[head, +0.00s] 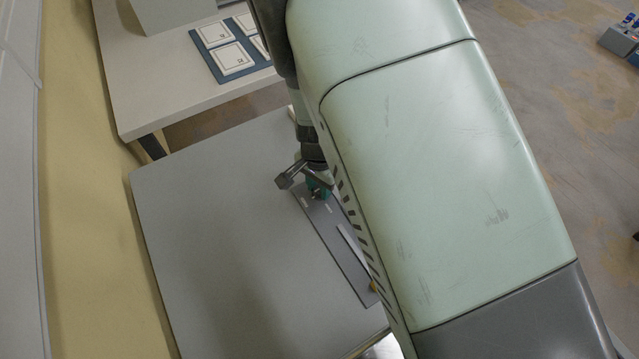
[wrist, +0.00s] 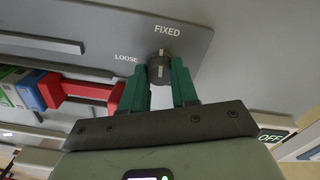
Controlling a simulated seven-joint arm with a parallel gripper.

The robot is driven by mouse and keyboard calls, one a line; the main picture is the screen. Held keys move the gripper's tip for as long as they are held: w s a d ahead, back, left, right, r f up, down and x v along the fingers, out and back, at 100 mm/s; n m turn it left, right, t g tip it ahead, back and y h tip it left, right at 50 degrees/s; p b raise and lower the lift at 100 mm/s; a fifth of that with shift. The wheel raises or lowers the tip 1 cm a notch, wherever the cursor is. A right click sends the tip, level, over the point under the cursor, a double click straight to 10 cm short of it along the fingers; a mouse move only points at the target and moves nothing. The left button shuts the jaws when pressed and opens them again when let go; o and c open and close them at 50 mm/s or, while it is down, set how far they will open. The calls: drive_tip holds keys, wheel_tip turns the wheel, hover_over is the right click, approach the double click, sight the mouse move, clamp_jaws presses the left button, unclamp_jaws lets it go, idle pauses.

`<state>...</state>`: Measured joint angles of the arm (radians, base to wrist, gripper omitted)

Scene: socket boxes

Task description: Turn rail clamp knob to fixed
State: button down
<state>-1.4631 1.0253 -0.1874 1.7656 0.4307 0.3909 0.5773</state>
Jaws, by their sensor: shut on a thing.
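The rail clamp knob (wrist: 159,68) is a dark round knob with a pale mark, on a grey panel (wrist: 205,35) in the wrist view. Its pale mark looks lined up toward the word FIXED above it; the word LOOSE is to its left. My gripper (wrist: 160,76) has green fingers on the left and right of the knob and is shut on it. In the head view my gripper (head: 318,190) is at the far end of the panel (head: 328,238), and the knob there is hidden by the fingers and arm.
A light rail strip (wrist: 40,41) runs along the panel. Red, blue and green blocks (wrist: 70,90) lie left of the fingers. The grey table (head: 210,230) is bare left of the panel; another table (head: 160,80) stands behind.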

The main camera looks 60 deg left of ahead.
sight(319, 188)
drive_tip(key=shift+m, duration=0.6)
drive_tip(key=c, duration=0.9)
unclamp_jaws()
drive_tip(key=shift+o, duration=0.2)
drive_tip(key=shift+r, duration=0.15)
wheel_tip(319, 188, up, 11)
drive_tip(key=shift+f, duration=0.2)
